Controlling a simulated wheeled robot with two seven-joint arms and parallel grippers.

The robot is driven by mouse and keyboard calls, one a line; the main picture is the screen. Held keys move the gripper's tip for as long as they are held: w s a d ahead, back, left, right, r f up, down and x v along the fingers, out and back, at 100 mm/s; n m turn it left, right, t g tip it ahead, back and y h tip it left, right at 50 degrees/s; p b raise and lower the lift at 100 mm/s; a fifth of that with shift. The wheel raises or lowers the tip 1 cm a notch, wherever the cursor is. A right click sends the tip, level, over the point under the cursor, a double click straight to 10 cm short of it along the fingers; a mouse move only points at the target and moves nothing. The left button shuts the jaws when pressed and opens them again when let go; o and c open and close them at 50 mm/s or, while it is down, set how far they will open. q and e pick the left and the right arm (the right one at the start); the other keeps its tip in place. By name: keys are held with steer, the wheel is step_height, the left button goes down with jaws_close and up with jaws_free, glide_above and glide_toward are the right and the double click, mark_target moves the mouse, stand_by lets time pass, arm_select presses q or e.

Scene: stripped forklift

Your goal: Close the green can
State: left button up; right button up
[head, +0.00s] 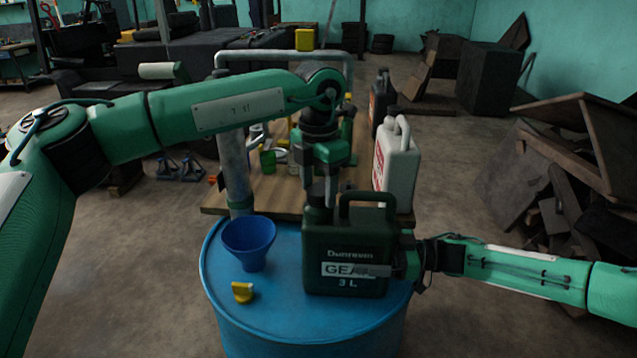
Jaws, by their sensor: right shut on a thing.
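The dark green can (338,240), labelled as gear oil, 3 L, stands upright on a blue barrel (230,315). Its handle is at the top right and its neck at the top left. My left gripper (325,178) points down right over the neck. A dark piece (318,194) shows at the neck under the fingers; I cannot tell whether it is a cap or the neck's rim. Whether the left jaws are open or shut is unclear. My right gripper (390,270) comes from the right and is shut on the can's lower right side.
A blue funnel (249,241) and a small yellow piece (242,292) sit on the barrel, left of the can. Behind is a wooden board (274,194) with a white jug (397,160) and a dark jug (382,98). Broken wood (560,180) is piled at right.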

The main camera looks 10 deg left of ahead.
arm_select(q)
steer(key=c, duration=0.7)
arm_select(e)
steer(key=shift+r, duration=0.1)
arm_select(q)
steer(key=o, duration=1.2)
steer(key=shift+r, duration=0.15)
step_height(320, 180, up, 12)
steer(key=shift+f, duration=0.15)
arm_select(e)
steer(key=o, duration=1.8)
steer(key=shift+c, duration=0.2)
steer(key=shift+d, duration=0.1)
